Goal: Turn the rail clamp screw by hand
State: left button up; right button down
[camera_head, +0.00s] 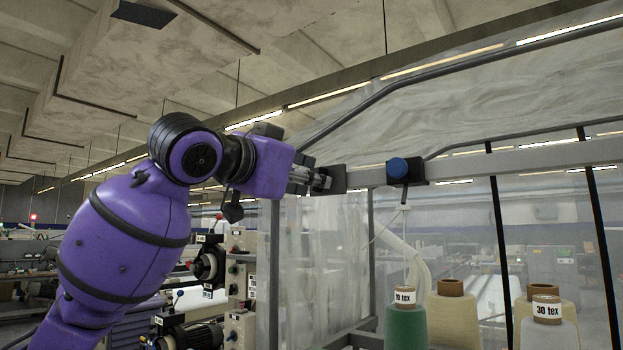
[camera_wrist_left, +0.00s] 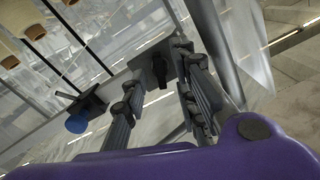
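A grey rail (camera_head: 500,160) runs across the head view. A dark clamp with a round blue knob (camera_head: 397,168) sits on it; the blue knob also shows at the lower left of the left wrist view (camera_wrist_left: 77,124). Further left on the rail is a dark plate (camera_head: 337,178), partly hidden by my left gripper (camera_head: 318,181). In the left wrist view a black knob (camera_wrist_left: 160,70) stands on that plate. My left gripper (camera_wrist_left: 157,70) is open, its fingers apart and pointing at the plate with the black knob between their lines; contact cannot be told. I cannot tell which knob is the clamp screw.
Yarn cones, a green one (camera_head: 406,325) and a cream one (camera_head: 453,310) among several, stand below the rail. Dark slanting straps (camera_head: 499,250) hang at the right. A sloping tube frame (camera_head: 440,70) rises above the rail.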

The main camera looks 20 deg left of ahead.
pick_arm(q)
jog(key=shift+v, duration=2.75)
jog(key=v, duration=1.2)
